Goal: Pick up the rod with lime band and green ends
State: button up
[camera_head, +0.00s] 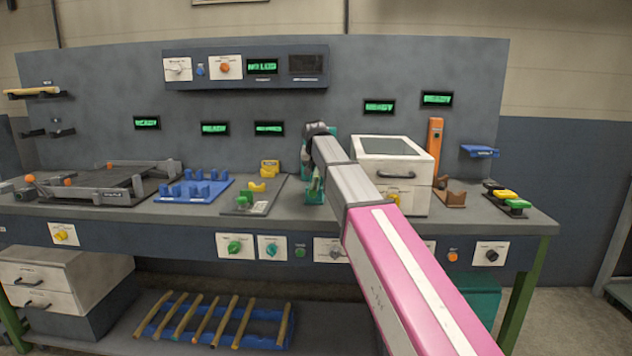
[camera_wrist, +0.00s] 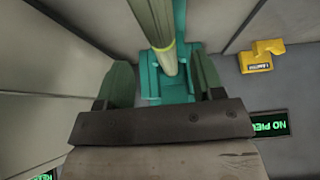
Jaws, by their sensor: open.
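In the wrist view a rod (camera_wrist: 153,22) with a pale olive-green upper part and a lime band (camera_wrist: 163,47) runs down into a teal holder (camera_wrist: 150,75). My gripper (camera_wrist: 163,68) has its two green fingers apart, one on each side of the rod. Gaps show between the fingers and the rod, and the gripper holds nothing. The rod's far end and the colour of its ends are not clear. In the head view my arm reaches over the bench to the teal holder (camera_head: 314,192), and the rod cannot be made out there.
A white box with a glass lid (camera_head: 392,160) stands just right of my arm. A yellow part (camera_wrist: 256,60) lies beside the holder in the wrist view. Several wooden rods lie across a blue rack (camera_head: 262,327) on the lower shelf. Blue blocks (camera_head: 195,190) stand at left.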

aim_at(316, 176)
jog(key=x, duration=0.4)
jog(key=shift+a+f, duration=0.15)
jog(key=shift+f, duration=0.2)
jog(key=c, duration=1.1)
jog(key=shift+o, duration=0.2)
jog(key=shift+r, duration=0.15)
jog(key=shift+r, duration=0.7)
notch_tip(316, 176, up, 3)
jog(key=shift+f, duration=0.2)
jog(key=s+a+r, duration=0.6)
jog(key=s, duration=0.4)
jog(key=shift+r, duration=0.4)
